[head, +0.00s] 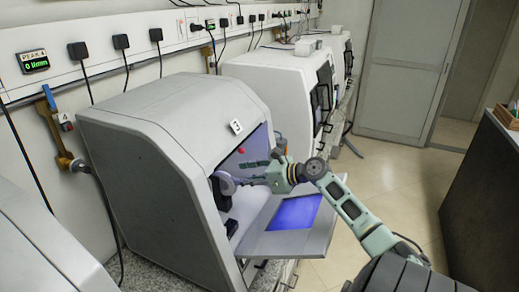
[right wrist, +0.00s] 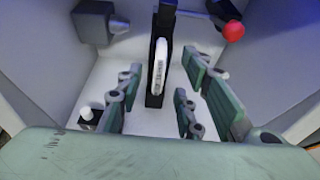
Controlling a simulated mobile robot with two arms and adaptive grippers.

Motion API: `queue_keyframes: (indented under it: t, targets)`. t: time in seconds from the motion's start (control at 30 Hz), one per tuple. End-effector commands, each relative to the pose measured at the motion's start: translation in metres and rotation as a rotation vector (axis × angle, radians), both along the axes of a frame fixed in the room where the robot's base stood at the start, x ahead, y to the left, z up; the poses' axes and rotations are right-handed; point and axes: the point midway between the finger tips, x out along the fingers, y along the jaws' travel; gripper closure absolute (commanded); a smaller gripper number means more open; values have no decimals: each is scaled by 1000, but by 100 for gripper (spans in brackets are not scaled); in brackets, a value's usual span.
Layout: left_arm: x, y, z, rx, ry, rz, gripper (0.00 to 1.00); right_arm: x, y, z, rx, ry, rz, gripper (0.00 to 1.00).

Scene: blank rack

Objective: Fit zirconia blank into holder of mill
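The mill (head: 160,135) marked 3 stands open on the counter, its front door folded down. My right arm reaches into its chamber, and my right gripper (head: 252,173) is open there with nothing between its fingers. The pale zirconia blank (head: 225,184) sits inside, just left of the fingertips. In the right wrist view the blank (right wrist: 160,62) shows edge-on as a white upright disc in the dark holder (right wrist: 155,92). The open fingers of my right gripper (right wrist: 160,88) are apart on either side of the blank's line, clear of it. My left gripper is not in view.
The lowered door (head: 290,225) with its blue window lies below my right arm. Inside the chamber are a red knob (right wrist: 233,31) and a grey block (right wrist: 95,22). More white machines (head: 285,95) stand behind. Open floor lies to the right.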

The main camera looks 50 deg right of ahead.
Motion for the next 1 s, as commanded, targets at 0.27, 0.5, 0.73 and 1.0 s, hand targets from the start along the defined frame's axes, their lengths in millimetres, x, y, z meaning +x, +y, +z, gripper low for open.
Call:
queue_keyframes:
  t: [0.27, 0.5, 0.73, 1.0]
  targets:
    - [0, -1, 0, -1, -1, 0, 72, -42, -12, 17, 1, -2, 0, 66]
    - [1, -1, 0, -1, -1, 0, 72, -53, -15, 22, 0, -1, 0, 66]
    - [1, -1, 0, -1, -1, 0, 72, -53, -16, 22, 1, -2, 0, 66]
    - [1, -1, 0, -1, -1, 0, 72, -53, -16, 22, 1, -2, 0, 66]
